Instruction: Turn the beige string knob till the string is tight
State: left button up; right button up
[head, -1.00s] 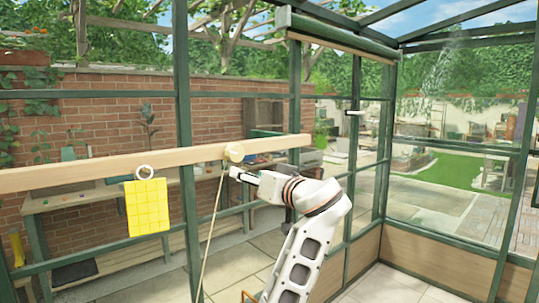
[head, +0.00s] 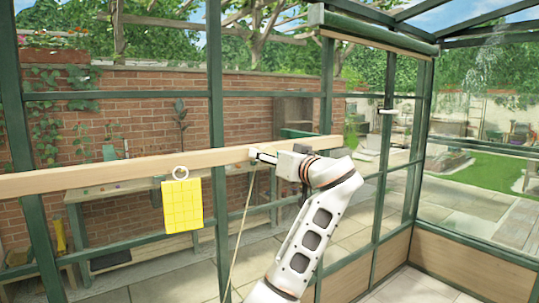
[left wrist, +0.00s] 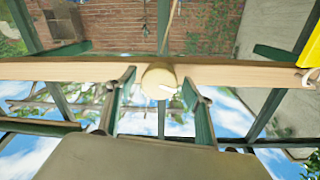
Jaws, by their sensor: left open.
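The beige string knob (head: 252,154) sits on the front of a wooden rail; it is mostly hidden by my gripper in the head view. In the left wrist view the round knob (left wrist: 158,80) shows clearly between my fingers. A thin beige string (head: 239,230) runs down from the knob, with a slight slant to the left. It also shows in the left wrist view (left wrist: 170,25). My left gripper (head: 262,156) is open, with its fingertips on either side of the knob; I cannot tell whether they touch it. My right gripper is not in view.
The wooden rail (head: 110,179) crosses in front of the green-framed greenhouse glass. A yellow card (head: 181,205) hangs from a white ring on the rail, left of the knob. A bench and brick wall (head: 150,130) stand outside the glass.

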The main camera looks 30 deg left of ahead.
pick_arm(q)
jog(key=c, duration=1.1)
jog(key=shift+m, duration=0.3)
jog(key=shift+w+f+m+g, duration=0.1)
jog(key=shift+m+g, duration=0.3)
jog(key=shift+m, duration=7.1)
jog(key=shift+w+m+g, duration=0.1)
jog(key=shift+m+g, duration=0.3)
jog(key=shift+m, duration=7.1)
jog(key=shift+s, duration=0.1)
